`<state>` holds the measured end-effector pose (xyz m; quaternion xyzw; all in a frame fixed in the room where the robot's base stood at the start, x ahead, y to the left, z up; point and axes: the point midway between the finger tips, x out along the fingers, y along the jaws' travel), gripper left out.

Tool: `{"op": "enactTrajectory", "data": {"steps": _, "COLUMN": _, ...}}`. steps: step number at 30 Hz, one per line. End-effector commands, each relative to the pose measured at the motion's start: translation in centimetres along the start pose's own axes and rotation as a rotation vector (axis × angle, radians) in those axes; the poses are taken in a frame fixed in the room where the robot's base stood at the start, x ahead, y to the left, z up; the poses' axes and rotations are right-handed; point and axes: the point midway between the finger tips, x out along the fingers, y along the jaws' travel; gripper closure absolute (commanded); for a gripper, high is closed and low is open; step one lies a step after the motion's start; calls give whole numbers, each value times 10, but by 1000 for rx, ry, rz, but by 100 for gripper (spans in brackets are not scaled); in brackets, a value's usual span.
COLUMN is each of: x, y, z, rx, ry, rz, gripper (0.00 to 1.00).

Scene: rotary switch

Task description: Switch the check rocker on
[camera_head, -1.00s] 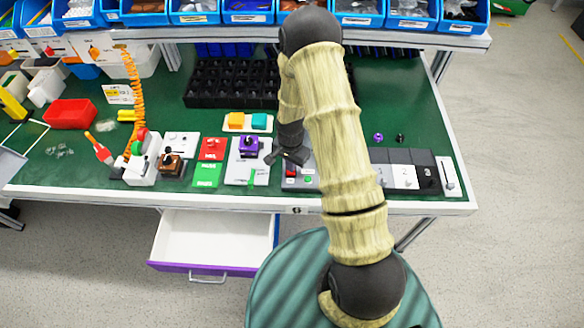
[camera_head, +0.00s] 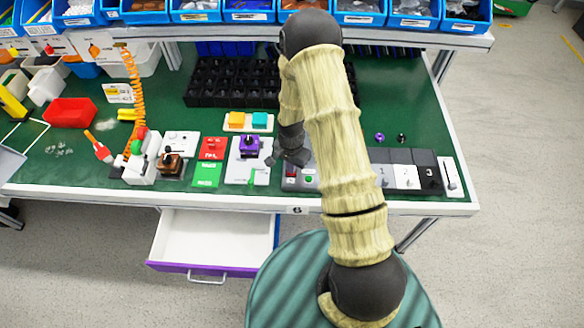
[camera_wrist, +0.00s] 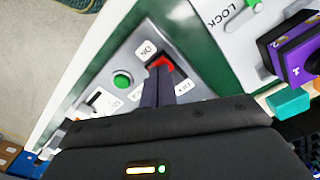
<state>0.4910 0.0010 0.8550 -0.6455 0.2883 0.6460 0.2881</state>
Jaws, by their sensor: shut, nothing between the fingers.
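The check rocker is a red switch (camera_wrist: 161,63) on a grey panel (camera_wrist: 125,62), with an "ON" label at one end and another small label at the other. In the head view the red rocker (camera_head: 291,172) shows at the panel's left end, just below my gripper (camera_head: 288,158). In the wrist view my gripper (camera_wrist: 165,80) is shut and empty, its dark fingertips right at the rocker and covering part of it. I cannot tell whether they touch it, or which way the rocker is tipped.
A green round button (camera_wrist: 122,79) sits beside the rocker on the same panel. A purple knob (camera_head: 249,146) on a white plate labelled LOCK stands to the left. Numbered switch blocks (camera_head: 405,176) are to the right. Black bins (camera_head: 225,85) stand behind; an open drawer (camera_head: 213,240) hangs below.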

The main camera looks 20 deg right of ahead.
Motion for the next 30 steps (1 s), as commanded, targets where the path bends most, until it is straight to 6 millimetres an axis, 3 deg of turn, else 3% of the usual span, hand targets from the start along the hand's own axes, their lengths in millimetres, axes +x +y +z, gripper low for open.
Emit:
{"op": "enactTrajectory", "data": {"steps": 11, "x": 1, "y": -1, "z": 0, "rx": -1, "ry": 1, "rz": -1, "gripper": 100}}
{"op": "enactTrajectory", "data": {"steps": 30, "x": -41, "y": -1, "z": 1, "rx": -2, "ry": 1, "rz": -1, "gripper": 100}}
